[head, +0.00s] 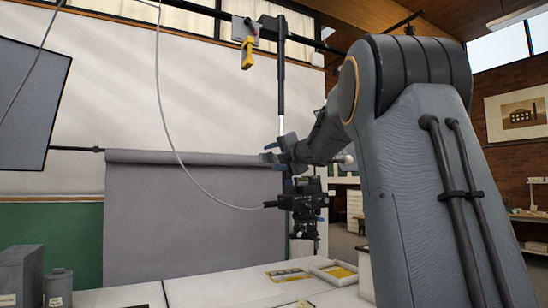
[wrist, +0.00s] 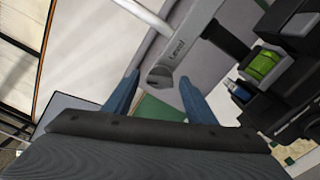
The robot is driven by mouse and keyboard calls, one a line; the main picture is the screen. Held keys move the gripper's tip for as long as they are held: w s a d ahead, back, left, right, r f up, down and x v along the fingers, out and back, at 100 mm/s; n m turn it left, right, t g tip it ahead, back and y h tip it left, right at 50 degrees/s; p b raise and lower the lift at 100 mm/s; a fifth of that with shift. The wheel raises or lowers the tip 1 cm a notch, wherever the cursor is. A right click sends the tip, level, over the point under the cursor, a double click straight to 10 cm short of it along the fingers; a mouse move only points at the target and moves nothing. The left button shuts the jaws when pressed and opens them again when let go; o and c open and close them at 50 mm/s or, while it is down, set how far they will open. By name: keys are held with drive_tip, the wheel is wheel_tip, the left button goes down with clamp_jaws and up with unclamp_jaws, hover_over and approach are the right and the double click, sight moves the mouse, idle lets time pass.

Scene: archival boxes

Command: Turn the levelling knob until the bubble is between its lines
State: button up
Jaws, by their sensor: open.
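A grey levelling knob (wrist: 160,76) on a pale arm marked "Level" shows in the wrist view. A bright green level vial (wrist: 262,65) sits on the black camera head at upper right; I cannot make out its bubble or lines. In the head view the black camera head (head: 304,202) hangs below a vertical column. My gripper (wrist: 159,78) is open, with one blue finger on each side of the knob in the picture. I cannot tell whether either finger touches it. My gripper also shows in the head view (head: 284,161), just above the camera head.
A thin pale cable (head: 172,150) loops down to the camera head. A grey backdrop (head: 190,225) hangs behind it. The white table (head: 220,288) below carries a framed tray (head: 335,271) and a yellow-marked strip (head: 288,275). A yellow hanging control (head: 247,53) is up by the column.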

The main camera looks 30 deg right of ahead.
drive_tip(key=c, duration=1)
drive_tip(key=m+p, duration=0.2)
drive_tip(key=p, duration=0.1)
drive_tip(key=shift+r, duration=0.15)
drive_tip(key=shift+c, duration=0.2)
drive_tip(key=shift+m+p, duration=0.8)
drive_tip(key=shift+m, duration=0.3)
drive_tip(key=o, duration=1)
drive_tip(key=shift+o, duration=0.2)
drive_tip(key=shift+s, duration=0.1)
drive_tip(key=s+b, duration=0.2)
drive_tip(key=s, duration=0.5)
drive_tip(key=shift+s+d, duration=0.15)
drive_tip(key=shift+s, duration=0.15)
